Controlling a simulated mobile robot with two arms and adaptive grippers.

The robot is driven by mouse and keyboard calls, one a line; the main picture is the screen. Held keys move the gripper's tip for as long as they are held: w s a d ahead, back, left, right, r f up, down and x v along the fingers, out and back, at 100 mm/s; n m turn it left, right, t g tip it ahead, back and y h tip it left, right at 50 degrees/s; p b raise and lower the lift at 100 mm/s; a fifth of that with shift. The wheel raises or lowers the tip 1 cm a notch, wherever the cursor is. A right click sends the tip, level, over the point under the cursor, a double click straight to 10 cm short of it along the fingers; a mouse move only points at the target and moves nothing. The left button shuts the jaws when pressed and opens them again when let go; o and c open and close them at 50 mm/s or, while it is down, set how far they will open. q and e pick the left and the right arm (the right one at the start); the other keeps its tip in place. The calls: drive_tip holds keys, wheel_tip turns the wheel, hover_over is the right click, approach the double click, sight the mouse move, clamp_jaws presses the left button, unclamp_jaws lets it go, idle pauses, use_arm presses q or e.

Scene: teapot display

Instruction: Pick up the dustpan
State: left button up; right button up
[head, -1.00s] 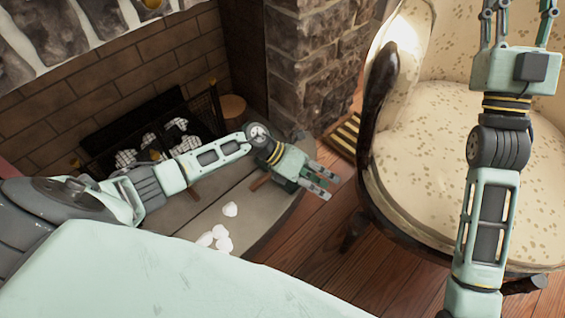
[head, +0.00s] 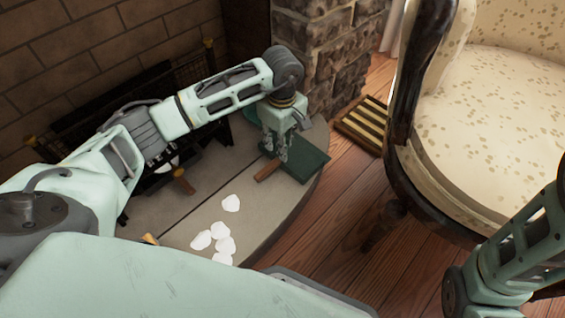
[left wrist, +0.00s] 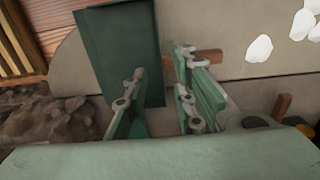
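The dustpan, a dark green pan (head: 308,162) with a short wooden handle (head: 267,171), lies on the grey hearth slab near its rounded right end. It also shows in the left wrist view, the pan (left wrist: 118,45) at upper left and its handle (left wrist: 210,56) pointing right. My left gripper (head: 281,152) points down over the dustpan around where handle and pan meet. In the left wrist view its fingers (left wrist: 160,75) are apart with nothing between them gripped; one overlaps the pan, the other the handle. Whether they touch is unclear. My right gripper is out of view.
Several white pieces (head: 222,240) lie on the hearth (head: 250,205). A dark fireplace grate stands behind, under a brick wall (head: 60,65). A stone pillar (head: 330,60) rises behind the gripper. A spotted armchair (head: 480,130) stands right; wood floor (head: 340,225) between is clear.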

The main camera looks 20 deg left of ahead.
sight(280, 160)
use_arm(q)
wheel_tip(280, 160, down, 2)
drive_tip(key=shift+f+b, duration=0.2)
drive_tip(key=shift+b, duration=0.3)
drive_tip(key=f+b, duration=0.4)
drive_tip(key=f, duration=0.1)
drive_tip(key=shift+w+a+b, duration=0.1)
drive_tip(key=shift+a+b, duration=0.3)
drive_tip(key=shift+r, duration=0.1)
clamp_jaws()
